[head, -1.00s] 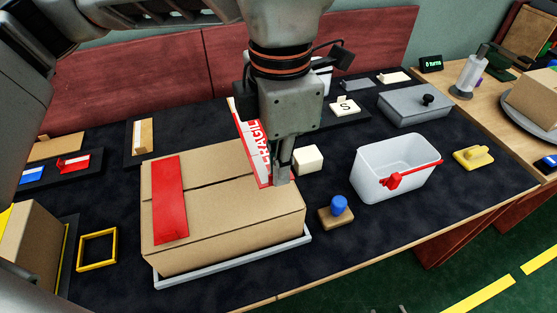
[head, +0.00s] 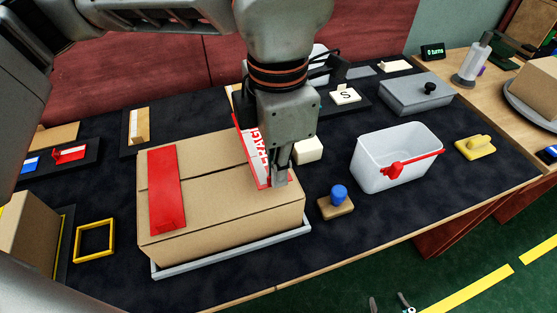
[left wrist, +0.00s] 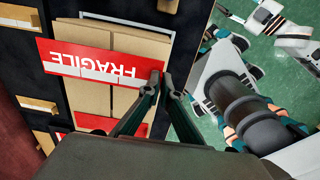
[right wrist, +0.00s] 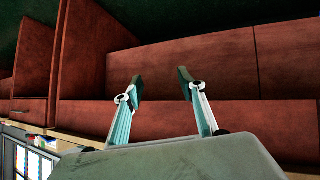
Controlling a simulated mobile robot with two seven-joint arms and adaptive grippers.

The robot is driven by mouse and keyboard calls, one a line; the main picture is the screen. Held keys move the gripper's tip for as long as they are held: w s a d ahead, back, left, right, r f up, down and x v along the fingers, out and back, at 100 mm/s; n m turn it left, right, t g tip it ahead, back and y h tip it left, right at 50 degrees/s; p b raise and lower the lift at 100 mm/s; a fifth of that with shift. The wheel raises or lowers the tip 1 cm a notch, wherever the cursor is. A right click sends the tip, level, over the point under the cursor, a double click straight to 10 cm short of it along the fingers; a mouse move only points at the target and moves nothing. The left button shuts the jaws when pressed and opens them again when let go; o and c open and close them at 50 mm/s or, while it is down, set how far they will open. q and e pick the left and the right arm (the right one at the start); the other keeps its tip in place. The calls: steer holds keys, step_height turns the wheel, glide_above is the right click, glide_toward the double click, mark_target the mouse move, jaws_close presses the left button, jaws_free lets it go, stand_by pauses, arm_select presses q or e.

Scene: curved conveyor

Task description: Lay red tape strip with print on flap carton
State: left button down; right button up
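The closed flap carton (head: 225,225) sits on a grey tray (head: 240,250). A plain-looking red strip (head: 166,190) lies across its left part. The red tape strip with white FRAGILE print (head: 257,150) is over the carton's right part; it also spans the carton in the left wrist view (left wrist: 75,62). My left gripper (head: 279,181) is shut on the strip's near end, low over the carton's right side. I cannot tell whether the strip touches the cardboard. My right gripper (head: 391,304) is open and empty at the bottom edge, away from the table; its spread fingers show in the right wrist view (right wrist: 160,88).
Right of the carton are a white block (head: 308,150), a blue-knobbed stamp (head: 338,200) and a white bin with a red handle (head: 400,160). A yellow frame (head: 94,241) lies at left. Small trays stand behind. Dark mat between them is clear.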

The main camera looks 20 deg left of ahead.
arm_select(q)
steer(key=shift+f+b, duration=0.65)
steer(key=shift+f, duration=1.55)
steer(key=c, duration=2.2)
jaws_free()
step_height(320, 180, up, 12)
steer(key=shift+s, duration=0.1)
